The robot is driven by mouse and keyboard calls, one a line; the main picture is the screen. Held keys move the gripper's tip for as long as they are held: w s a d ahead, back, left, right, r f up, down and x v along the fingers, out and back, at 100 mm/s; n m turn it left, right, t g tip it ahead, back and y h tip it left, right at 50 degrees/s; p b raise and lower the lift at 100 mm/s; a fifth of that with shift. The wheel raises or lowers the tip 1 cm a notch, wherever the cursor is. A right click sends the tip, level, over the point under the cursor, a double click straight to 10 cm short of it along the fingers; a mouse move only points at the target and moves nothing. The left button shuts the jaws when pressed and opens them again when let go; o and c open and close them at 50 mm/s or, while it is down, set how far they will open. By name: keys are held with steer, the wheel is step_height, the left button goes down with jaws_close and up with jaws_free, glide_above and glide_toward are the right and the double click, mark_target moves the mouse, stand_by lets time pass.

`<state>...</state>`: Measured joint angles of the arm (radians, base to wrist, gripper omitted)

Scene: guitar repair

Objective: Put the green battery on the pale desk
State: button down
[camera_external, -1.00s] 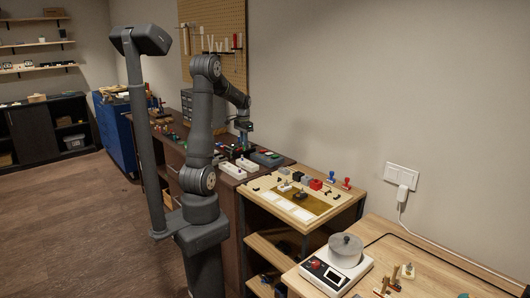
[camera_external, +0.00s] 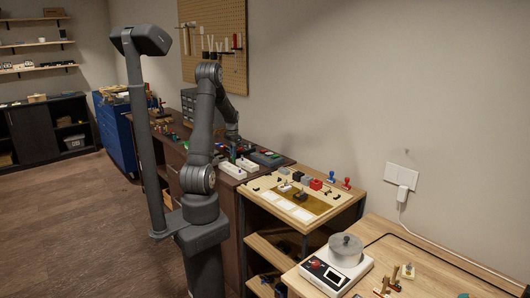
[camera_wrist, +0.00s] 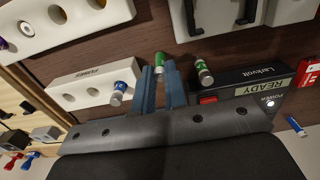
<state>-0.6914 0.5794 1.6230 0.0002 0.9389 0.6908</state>
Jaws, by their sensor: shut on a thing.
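My gripper (camera_wrist: 161,78), with blue fingers, is shut on a small green battery (camera_wrist: 160,58) at its fingertips in the wrist view. In the outside view my gripper is low over the dark bench (camera_external: 283,163), its fingers too small to make out. A second green battery (camera_wrist: 205,76) with a silver end stands just right of the fingers, near a dark device marked READY (camera_wrist: 238,98). A pale wooden desk (camera_external: 420,268) stands at front right, and a pale-topped table (camera_external: 335,204) with a tan mat stands between it and the dark bench.
A white holder block (camera_wrist: 80,87) with a blue battery (camera_wrist: 119,92) lies left of the fingers. Another blue battery (camera_wrist: 297,127) is at right. The desk's middle has clear room.

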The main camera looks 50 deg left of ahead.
steer(key=c, duration=1.9)
jaws_free()
steer(key=shift+f, duration=0.2)
steer(key=o, duration=0.4)
steer(key=shift+o, duration=0.2)
steer(key=shift+r, duration=0.1)
step_height(320, 180, up, 11)
steer(key=shift+r, duration=0.15)
steer(key=shift+o, duration=0.5)
steer(key=shift+r, duration=0.45)
